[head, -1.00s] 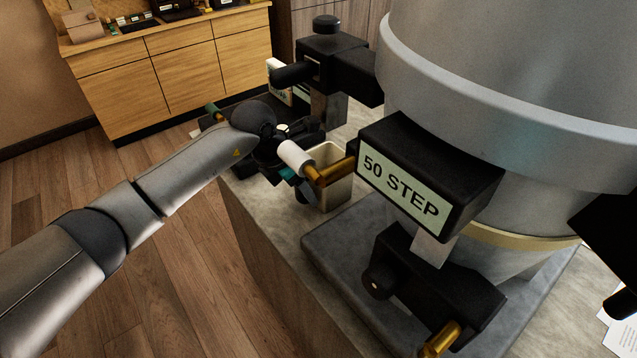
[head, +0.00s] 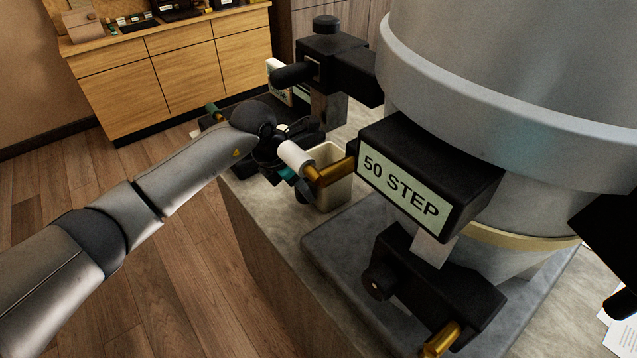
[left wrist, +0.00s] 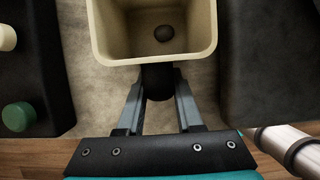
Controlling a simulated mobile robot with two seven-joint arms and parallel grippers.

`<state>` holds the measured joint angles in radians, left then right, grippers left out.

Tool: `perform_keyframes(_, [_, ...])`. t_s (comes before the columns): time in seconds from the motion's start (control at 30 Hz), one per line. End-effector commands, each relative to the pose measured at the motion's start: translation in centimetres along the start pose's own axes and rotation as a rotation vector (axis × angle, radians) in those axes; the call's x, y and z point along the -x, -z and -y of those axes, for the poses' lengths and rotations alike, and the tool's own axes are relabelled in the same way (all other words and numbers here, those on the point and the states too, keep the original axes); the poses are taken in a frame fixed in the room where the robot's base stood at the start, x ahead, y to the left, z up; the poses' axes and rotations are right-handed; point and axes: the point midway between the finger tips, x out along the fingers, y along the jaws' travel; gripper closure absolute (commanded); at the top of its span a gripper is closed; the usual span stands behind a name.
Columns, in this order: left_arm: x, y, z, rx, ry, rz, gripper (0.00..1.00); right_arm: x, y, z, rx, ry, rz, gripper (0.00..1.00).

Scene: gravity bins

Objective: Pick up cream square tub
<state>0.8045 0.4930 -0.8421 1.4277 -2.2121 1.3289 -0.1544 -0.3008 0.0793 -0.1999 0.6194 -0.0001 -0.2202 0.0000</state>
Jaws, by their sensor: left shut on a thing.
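The cream square tub (head: 338,192) stands upright on the counter, beside the large grey machine. In the left wrist view the tub (left wrist: 205,48) is seen from above, with a small dark round thing on its inner floor. A dark rounded grip (left wrist: 159,82) sits against the tub's near side. My left gripper (left wrist: 158,95) is shut on this grip, one finger on each side. In the head view my left gripper (head: 305,190) is at the tub's left side, partly hidden by a white and brass handle. My right gripper is not in view.
The machine's "50 STEP" block (head: 403,185) and its brass handle (head: 330,173) crowd the tub's right side. Black units flank the tub in the left wrist view, one with a green knob (left wrist: 18,116). Open floor lies left of the counter.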

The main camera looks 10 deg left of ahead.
Motion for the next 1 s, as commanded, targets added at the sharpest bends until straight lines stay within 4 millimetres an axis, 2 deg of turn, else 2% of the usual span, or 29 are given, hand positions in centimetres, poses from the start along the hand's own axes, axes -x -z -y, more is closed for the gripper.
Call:
perform_keyframes(0.77, [0.1, -0.1, 0.0, 0.0, -0.001, 0.002, 1.0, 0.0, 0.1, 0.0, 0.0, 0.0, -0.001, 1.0])
perform_keyframes(1.0, [1.9, -0.8, -0.1, -0.002, -0.004, 0.004, 1.0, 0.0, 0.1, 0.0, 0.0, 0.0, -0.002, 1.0])
